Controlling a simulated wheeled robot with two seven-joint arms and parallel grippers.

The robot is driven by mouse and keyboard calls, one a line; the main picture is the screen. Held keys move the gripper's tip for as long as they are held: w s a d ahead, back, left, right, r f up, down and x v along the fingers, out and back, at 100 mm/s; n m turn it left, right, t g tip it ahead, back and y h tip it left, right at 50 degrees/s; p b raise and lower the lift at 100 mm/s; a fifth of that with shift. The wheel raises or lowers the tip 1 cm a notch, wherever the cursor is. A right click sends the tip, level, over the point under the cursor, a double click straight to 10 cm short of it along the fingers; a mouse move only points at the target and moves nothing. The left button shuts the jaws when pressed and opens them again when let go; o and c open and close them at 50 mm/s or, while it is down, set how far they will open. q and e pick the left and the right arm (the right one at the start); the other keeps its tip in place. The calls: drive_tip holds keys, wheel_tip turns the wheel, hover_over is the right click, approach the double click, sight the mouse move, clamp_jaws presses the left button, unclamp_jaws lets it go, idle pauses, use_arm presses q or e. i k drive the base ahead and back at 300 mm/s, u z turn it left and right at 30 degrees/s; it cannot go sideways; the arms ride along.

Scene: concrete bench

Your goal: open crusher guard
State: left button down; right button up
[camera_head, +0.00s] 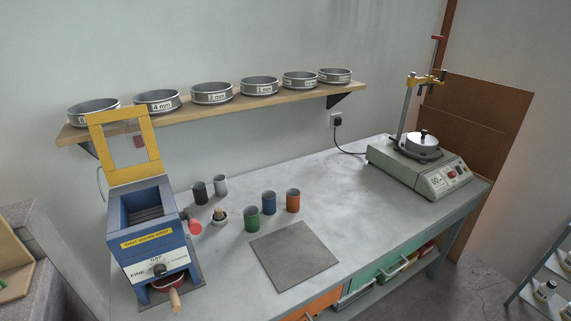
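The blue crusher (150,245) stands at the left end of the bench. Its guard, a yellow frame with a window (122,177), stands raised and tilted back at the rear of the crusher. The dark hopper opening (142,206) below it is uncovered. A yellow label (146,239) and a gap dial (158,270) are on the crusher's front. A red tray or bowl with a wooden handle (174,299) sits in the crusher's base. A red knob (194,227) is at its right side. Neither of my grippers is in view.
A grey mat (294,256) lies in front. A sieve shaker (420,165) stands at the right. Several sieves sit on the wall shelf (225,107). The middle of the bench is clear.

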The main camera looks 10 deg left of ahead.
sight(155, 167)
drive_tip(key=k, duration=0.5)
drive_tip(key=u, duration=1.75)
drive_tip(key=i, duration=1)
drive_tip(key=z, duration=1.6)
